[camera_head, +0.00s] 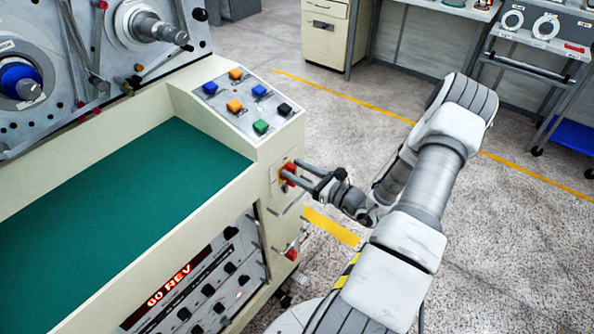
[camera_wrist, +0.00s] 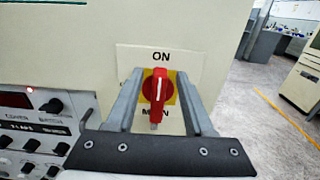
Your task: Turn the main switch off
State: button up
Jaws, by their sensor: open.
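The main switch (camera_wrist: 158,86) is a red rotary handle on a yellow plate, on the cream machine's end panel. In the wrist view its handle stands upright, its white line pointing up to the "ON" label, with "MAIN" partly hidden below. In the head view the switch (camera_head: 289,173) is partly covered by my fingers. My gripper (camera_head: 285,172) is open at the panel. In the wrist view my gripper's (camera_wrist: 160,80) two fingers stand on either side of the handle, with gaps to it. I cannot tell how far they reach past the handle's front.
The sloped button panel (camera_head: 248,102) lies just above the switch. Below it are a bar handle and another red part (camera_head: 292,252). A control box (camera_wrist: 40,128) with knobs and a lit display is at left. Open floor (camera_head: 480,240) lies right; a cart (camera_head: 545,50) stands behind.

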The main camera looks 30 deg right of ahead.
grip_shut()
jog(key=shift+n, duration=0.3)
jog(key=n+b, duration=0.2)
jog(key=n, duration=0.1)
jog(key=a+f+n+b, duration=0.1)
jog(key=n+b, duration=0.1)
jog(key=n, duration=0.1)
jog(key=a+n+b, duration=0.1)
jog(key=n+b, duration=0.2)
jog(key=shift+s+f, duration=0.3)
jog(key=shift+s, duration=0.1)
jog(key=n+b, duration=0.1)
jog(key=b, duration=0.1)
jog(key=f+n+b, duration=0.1)
jog(key=n+b, duration=0.3)
jog(key=shift+s+a+f+b, duration=0.1)
jog(key=shift+a+f+b, duration=0.1)
jog(key=shift+a+b, duration=0.1)
jog(key=n+b, duration=0.2)
jog(key=shift+f+b, duration=0.15)
jog(key=shift+b, duration=0.25)
jog(key=shift+n+b, duration=0.6)
jog(key=shift+b, duration=0.15)
